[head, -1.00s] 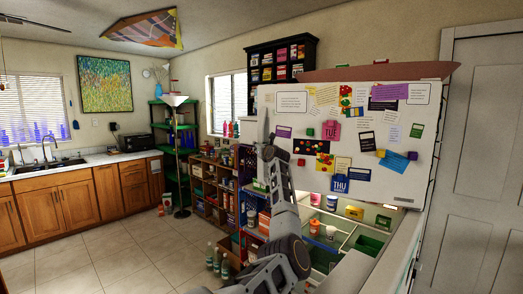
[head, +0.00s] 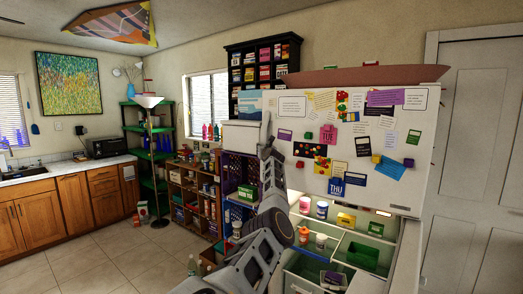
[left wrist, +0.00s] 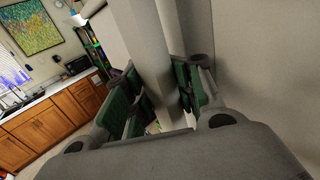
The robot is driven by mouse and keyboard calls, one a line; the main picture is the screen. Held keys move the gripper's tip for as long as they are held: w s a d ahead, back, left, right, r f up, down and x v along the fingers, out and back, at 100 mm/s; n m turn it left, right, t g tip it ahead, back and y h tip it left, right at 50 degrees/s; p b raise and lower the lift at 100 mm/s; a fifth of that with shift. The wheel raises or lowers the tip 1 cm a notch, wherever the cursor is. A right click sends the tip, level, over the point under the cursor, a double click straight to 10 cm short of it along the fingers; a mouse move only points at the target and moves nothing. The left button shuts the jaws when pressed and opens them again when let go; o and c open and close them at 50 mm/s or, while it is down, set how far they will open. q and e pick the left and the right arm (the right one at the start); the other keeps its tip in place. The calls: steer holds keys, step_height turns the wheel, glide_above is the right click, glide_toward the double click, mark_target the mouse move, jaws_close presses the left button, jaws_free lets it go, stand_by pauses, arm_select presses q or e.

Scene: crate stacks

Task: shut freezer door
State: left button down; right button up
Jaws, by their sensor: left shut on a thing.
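The freezer door (head: 300,183) is a white panel covered with papers and magnets. It stands raised, with the lit freezer interior (head: 350,235) open below it. My left gripper (head: 267,140) is at the door's left edge, seen from behind my arm. In the left wrist view, the gripper (left wrist: 158,88) has its green-padded fingers on both sides of a pale upright bar (left wrist: 148,45), shut on it. The bar appears to be the door's handle. The exact finger contact is partly hidden. My right gripper is not in view.
Tubs and bins, including a green bin (head: 363,256), sit in the freezer. Wooden shelves (head: 193,198) and a black wall shelf (head: 262,75) stand behind. A closed grey door (head: 478,150) is at right. The tiled floor (head: 110,255) at left is clear.

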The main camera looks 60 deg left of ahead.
arm_select(q)
steer(key=shift+w+f+t, duration=0.15)
steer(key=shift+w+t, duration=0.1)
steer(key=shift+w, duration=0.35)
steer(key=shift+w+f+t, duration=0.15)
steer(key=shift+w+t, duration=0.1)
steer(key=shift+w, duration=0.3)
steer(key=c, duration=1.4)
jaws_free()
steer(key=shift+o, duration=1.2)
steer(key=shift+w+d+r+m, duration=0.1)
steer(key=shift+w+d+m, duration=0.1)
steer(key=shift+m, duration=0.1)
steer(key=shift+s+a+r, duration=0.1)
steer(key=shift+s+r, duration=0.05)
steer(key=shift+s+d+r, duration=0.15)
steer(key=shift+d, duration=0.15)
